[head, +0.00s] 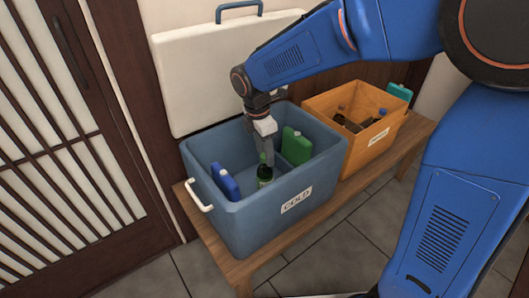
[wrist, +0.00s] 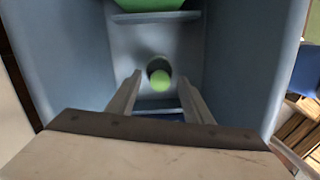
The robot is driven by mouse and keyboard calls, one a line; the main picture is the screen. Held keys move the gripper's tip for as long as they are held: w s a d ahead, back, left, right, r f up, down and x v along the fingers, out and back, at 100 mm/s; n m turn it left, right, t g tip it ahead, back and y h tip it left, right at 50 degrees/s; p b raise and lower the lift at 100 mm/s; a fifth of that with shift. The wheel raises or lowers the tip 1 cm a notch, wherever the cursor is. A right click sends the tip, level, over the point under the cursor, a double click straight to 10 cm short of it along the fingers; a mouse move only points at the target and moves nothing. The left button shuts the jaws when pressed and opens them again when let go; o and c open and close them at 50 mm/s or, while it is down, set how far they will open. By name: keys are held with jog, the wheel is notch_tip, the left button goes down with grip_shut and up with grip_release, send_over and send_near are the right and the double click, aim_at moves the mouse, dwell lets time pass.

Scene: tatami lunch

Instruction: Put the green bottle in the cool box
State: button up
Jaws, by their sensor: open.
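The cool box (head: 250,222) is a blue open-topped box labelled COLD on a low wooden bench. The green bottle (head: 265,174) is inside it, dark green and upright as far as I can see. My gripper (head: 267,160) reaches down into the box, right above or beside the bottle top. In the wrist view my gripper (wrist: 160,82) is open, with the bottle top between the finger lines but apart from both fingers. The bottle's base is hidden.
Inside the cool box are a blue pack (head: 226,183) at left and a green pack (head: 296,147) at right. The white lid (head: 200,75) stands open behind. An orange crate (head: 352,160) with bottles stands at right on the bench (head: 225,262).

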notch_tip(320, 180, up, 12)
jog(key=a, duration=0.1)
jog(key=s+d+r+m, duration=0.2)
jog(key=s+d+m, duration=0.3)
jog(key=d, duration=0.4)
jog(key=s+d+f+m+t, duration=0.2)
jog(key=s+d+f+m, duration=0.1)
jog(key=s+d+m, duration=0.5)
jog(key=s+d+f+m+t+y, duration=0.1)
jog(key=s+d+f+m+t, duration=0.1)
jog(key=s+d+m, duration=0.7)
jog(key=shift+s+d+f+m, duration=0.3)
jog(key=shift+s+d+f, duration=0.15)
jog(key=shift+s, duration=0.35)
